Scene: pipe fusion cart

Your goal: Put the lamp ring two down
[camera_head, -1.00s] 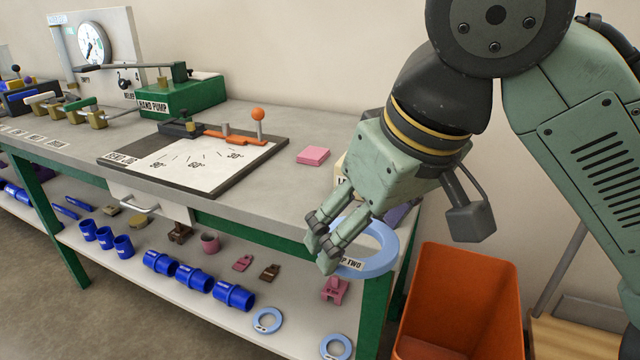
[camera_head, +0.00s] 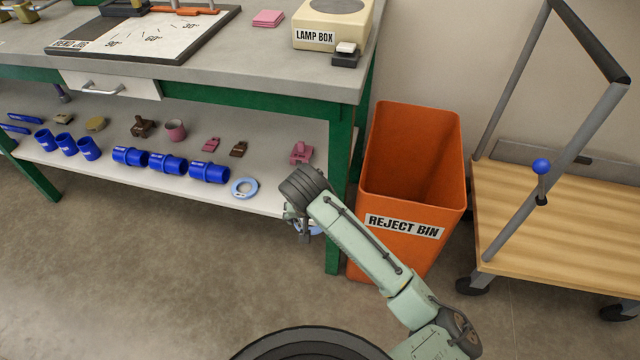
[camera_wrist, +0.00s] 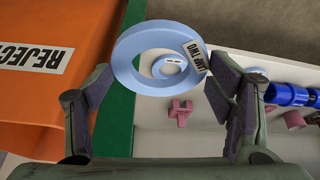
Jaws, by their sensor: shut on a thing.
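In the wrist view, lamp ring two (camera_wrist: 125,65) is a thick pale-blue ring with a white label. It sits between the fingers of my gripper (camera_wrist: 160,82), which is shut on it. In the head view, my gripper (camera_head: 302,222) is low at the front edge of the lower shelf (camera_head: 215,197), left of the reject bin. Pale-blue bits show around it there, but my arm hides most of them. Through the held ring, the wrist view shows a smaller-looking blue ring (camera_wrist: 158,70) lying on the shelf.
Another blue ring (camera_head: 244,188) lies on the shelf beside blue pipe pieces (camera_head: 208,172). A pink part (camera_head: 300,153) lies behind. The orange reject bin (camera_head: 408,238) and green bench leg (camera_head: 340,185) stand close right. The lamp box (camera_head: 330,25) is on the bench top.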

